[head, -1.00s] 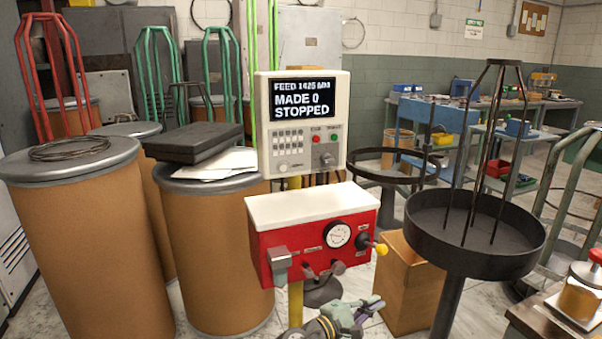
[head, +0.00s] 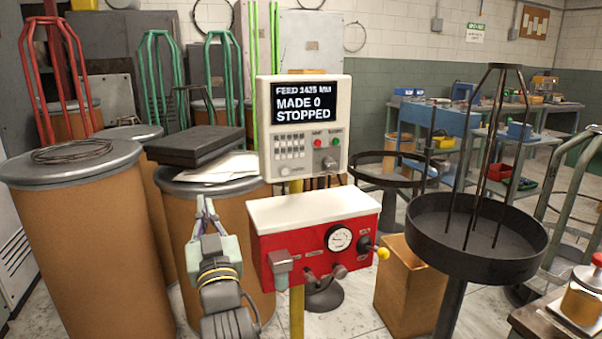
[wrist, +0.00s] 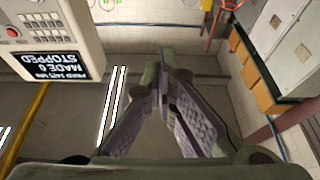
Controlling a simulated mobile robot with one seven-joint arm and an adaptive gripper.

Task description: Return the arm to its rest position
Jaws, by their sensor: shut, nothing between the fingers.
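My gripper (head: 205,211) is raised at the lower middle of the head view, just left of the red control box (head: 315,240), with its fingertips pointing up. Its fingers are together and empty. In the wrist view the gripper (wrist: 165,75) shows its two fingers meeting at the tips, with nothing between them. My arm rises from the bottom edge of the head view in front of a brown drum. The control panel (head: 305,125) above the red box reads "MADE 0 STOPPED". It also shows upside down in the wrist view (wrist: 60,35).
Brown drums (head: 80,240) stand at the left, one with a wire coil on its lid. A black case (head: 195,146) lies on another drum behind my gripper. A round black tray stand (head: 475,240) and a cardboard box (head: 408,285) stand at the right.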

